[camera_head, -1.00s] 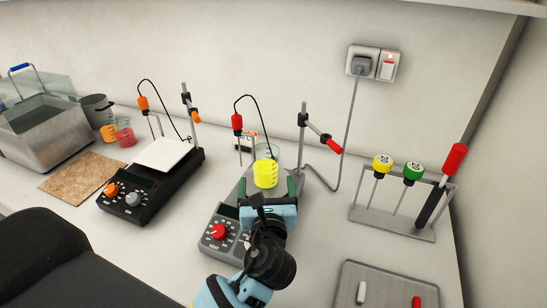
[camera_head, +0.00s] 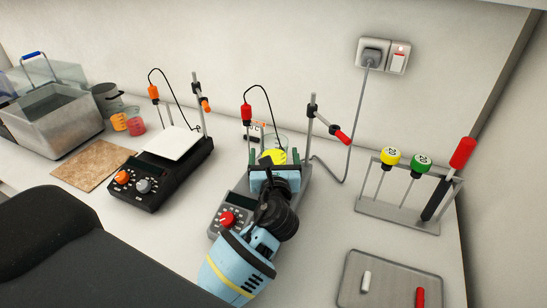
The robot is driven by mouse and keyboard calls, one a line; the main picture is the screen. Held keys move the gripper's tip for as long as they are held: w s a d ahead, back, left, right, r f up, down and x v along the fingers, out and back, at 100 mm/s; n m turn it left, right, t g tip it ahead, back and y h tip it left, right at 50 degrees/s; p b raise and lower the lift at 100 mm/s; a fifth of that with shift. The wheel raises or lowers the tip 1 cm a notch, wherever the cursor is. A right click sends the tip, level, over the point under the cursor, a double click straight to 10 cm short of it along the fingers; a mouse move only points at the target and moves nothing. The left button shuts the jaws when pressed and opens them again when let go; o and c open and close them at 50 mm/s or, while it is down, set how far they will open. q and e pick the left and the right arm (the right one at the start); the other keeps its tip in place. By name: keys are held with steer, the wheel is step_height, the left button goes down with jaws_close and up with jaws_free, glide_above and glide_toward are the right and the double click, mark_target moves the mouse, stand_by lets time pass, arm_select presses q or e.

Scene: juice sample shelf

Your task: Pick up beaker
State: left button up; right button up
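The clear beaker with yellow liquid (camera_head: 273,156) stands on the grey hotplate stirrer with a red knob (camera_head: 228,205). The gripper body hides the beaker's lower part and much of the stirrer top. My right gripper is not in view.
A stand rod with a red clamp (camera_head: 312,122) rises close right of the beaker, and a red probe (camera_head: 247,112) stands behind left. A black stirrer (camera_head: 150,186) is left. A tool rack (camera_head: 398,213) and grey tray (camera_head: 390,285) are right. Red and orange beakers stand far left.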

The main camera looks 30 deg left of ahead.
arm_select(q)
steer(key=shift+w+a, duration=0.1)
steer(key=shift+w, duration=0.15)
steer(key=shift+c, duration=0.3)
steer(key=c, duration=1.2)
steer(key=shift+o, duration=0.2)
steer(key=shift+r, duration=0.2)
